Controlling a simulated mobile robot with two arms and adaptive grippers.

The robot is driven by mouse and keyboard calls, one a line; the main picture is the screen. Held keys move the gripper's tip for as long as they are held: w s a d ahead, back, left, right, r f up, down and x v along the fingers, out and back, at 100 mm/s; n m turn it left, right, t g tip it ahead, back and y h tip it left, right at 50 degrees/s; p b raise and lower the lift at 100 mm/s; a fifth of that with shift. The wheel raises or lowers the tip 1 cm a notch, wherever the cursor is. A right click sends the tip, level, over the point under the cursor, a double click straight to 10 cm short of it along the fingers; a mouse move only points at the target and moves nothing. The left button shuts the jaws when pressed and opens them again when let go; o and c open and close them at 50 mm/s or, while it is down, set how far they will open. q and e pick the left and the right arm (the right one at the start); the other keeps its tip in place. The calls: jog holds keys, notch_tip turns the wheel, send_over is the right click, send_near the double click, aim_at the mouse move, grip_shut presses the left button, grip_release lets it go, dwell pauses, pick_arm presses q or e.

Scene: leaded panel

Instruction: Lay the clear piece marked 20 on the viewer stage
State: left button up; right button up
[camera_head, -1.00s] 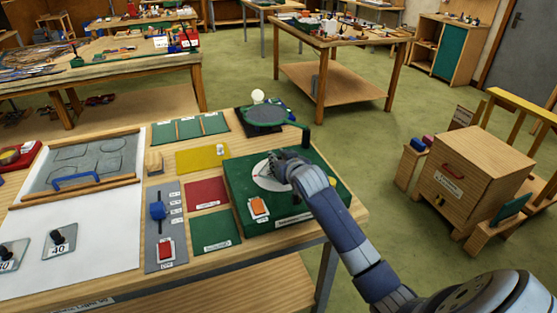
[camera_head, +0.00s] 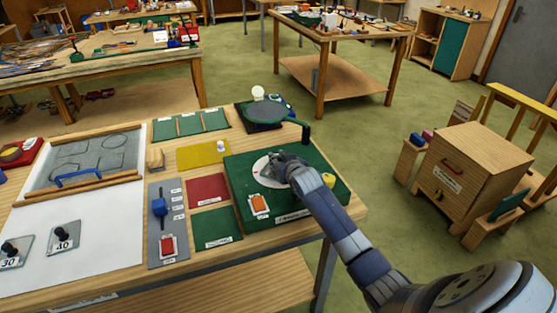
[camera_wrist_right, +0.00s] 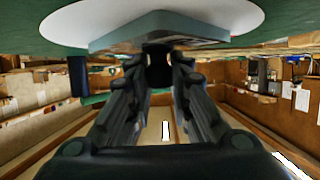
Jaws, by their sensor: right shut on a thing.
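My right gripper (camera_head: 274,163) is above the white round stage (camera_head: 258,172) on the green viewer box (camera_head: 333,198). In the right wrist view, the gripper (camera_wrist_right: 158,72) is shut on a dark knob (camera_wrist_right: 158,55) on a clear grey-blue piece (camera_wrist_right: 150,27). The piece lies flat along the white stage (camera_wrist_right: 75,18), apparently at or very near it. Its number is hidden, and I cannot tell whether it touches the stage. Two other clear pieces with dark knobs, marked 30 (camera_head: 22,259) and 40 (camera_head: 68,244), lie at left. My left gripper is not in view.
An orange switch (camera_head: 259,203) and a yellow knob (camera_head: 328,180) are on the viewer box.

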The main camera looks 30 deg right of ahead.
jog(key=o, duration=0.9)
jog(key=shift+r, duration=0.15)
jog(key=shift+s+a+r, duration=0.15)
jog(key=shift+s+r, duration=0.05)
jog(key=shift+s, duration=0.4)
jog(key=b+v, duration=0.1)
jog(key=v, duration=0.9)
jog(key=shift+s+r, duration=0.15)
jog(key=shift+s, duration=0.2)
jog(key=shift+a, duration=0.1)
